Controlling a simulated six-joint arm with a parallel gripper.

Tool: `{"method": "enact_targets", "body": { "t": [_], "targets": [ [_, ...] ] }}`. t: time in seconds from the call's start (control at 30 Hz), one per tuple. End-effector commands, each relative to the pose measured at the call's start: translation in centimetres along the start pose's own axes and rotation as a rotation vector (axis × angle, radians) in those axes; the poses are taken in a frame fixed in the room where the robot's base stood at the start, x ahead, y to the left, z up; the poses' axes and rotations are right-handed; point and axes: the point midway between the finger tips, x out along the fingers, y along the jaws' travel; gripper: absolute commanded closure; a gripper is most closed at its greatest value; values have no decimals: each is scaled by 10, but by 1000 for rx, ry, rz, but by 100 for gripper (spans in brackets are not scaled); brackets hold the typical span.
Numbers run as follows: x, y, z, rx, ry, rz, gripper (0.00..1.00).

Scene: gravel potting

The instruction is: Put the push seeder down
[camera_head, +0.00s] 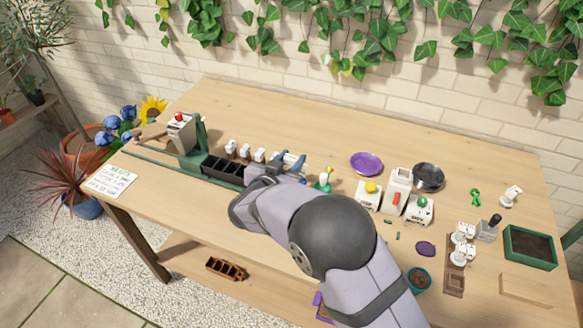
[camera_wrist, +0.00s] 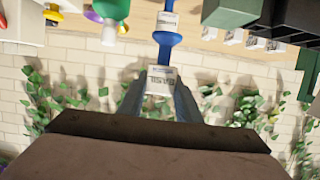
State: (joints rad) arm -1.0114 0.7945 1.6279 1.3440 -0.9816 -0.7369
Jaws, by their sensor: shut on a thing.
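In the wrist view a slim blue tool with flanges and a white label, which I take to be the push seeder (camera_wrist: 166,38), sits between the fingers of my gripper (camera_wrist: 157,92). The gripper is shut on it. The label near the fingertips seems to read "BASIL". In the head view my gripper (camera_head: 283,163) is over the middle of the wooden table, just right of a black tray. My arm hides most of the tool there, and I cannot tell whether it touches the table.
The black cell tray (camera_head: 222,171) and several white labelled pieces (camera_head: 245,151) are left of my gripper. A green-based tool (camera_head: 322,187) stands close on the right. Beyond are a purple dish (camera_head: 367,163) and a white button box (camera_head: 368,196). The table's back middle is clear.

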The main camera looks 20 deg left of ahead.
Motion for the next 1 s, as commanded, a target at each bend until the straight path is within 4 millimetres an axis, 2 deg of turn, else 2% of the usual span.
{"method": "enact_targets", "body": {
  "t": [0.2,0.37,0.57,0.8,1.0],
  "targets": [
    [1,1,-2,1,-1,1,92],
    [20,8,-6,8,-8,5,92],
    [74,34,-23,22,-22,9,92],
    [147,88,-57,24,-21,7,92],
    [184,129,-82,12,-9,3,92]
  ]
}}
